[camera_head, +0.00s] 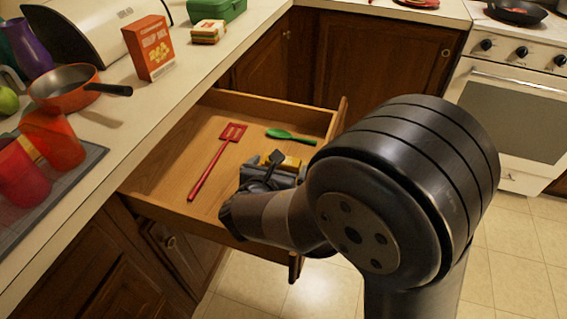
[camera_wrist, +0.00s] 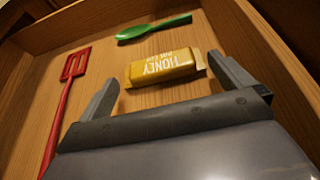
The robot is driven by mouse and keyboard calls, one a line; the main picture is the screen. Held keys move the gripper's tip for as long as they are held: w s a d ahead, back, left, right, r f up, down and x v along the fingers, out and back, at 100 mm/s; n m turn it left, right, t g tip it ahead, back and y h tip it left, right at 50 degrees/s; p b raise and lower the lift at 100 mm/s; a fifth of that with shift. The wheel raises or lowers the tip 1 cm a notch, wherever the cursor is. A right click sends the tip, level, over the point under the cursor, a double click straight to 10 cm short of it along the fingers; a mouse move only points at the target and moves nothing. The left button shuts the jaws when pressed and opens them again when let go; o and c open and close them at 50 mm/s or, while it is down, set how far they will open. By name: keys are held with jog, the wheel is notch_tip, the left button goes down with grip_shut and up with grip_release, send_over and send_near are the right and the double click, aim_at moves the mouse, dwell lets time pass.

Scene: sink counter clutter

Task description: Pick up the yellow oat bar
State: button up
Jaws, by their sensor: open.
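The yellow oat bar (camera_wrist: 162,69) lies on the floor of the open wooden drawer, with white "HONEY" lettering on its wrapper. In the head view the oat bar (camera_head: 291,162) shows only in part behind my gripper. My gripper (camera_wrist: 170,90) is open and empty, its two fingers spread on either side of the bar's near edge in the wrist view. In the head view my gripper (camera_head: 272,172) is inside the drawer, partly hidden by my arm. I cannot tell how high the fingers are above the drawer floor.
A red slotted spatula (camera_head: 217,160) lies left of the bar in the drawer (camera_head: 160,178). A green spoon (camera_head: 290,136) lies beyond the bar. The drawer walls surround them.

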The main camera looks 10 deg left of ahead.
jog(key=shift+x, duration=1.5)
jog(key=shift+c, duration=0.2)
jog(key=c, duration=0.7)
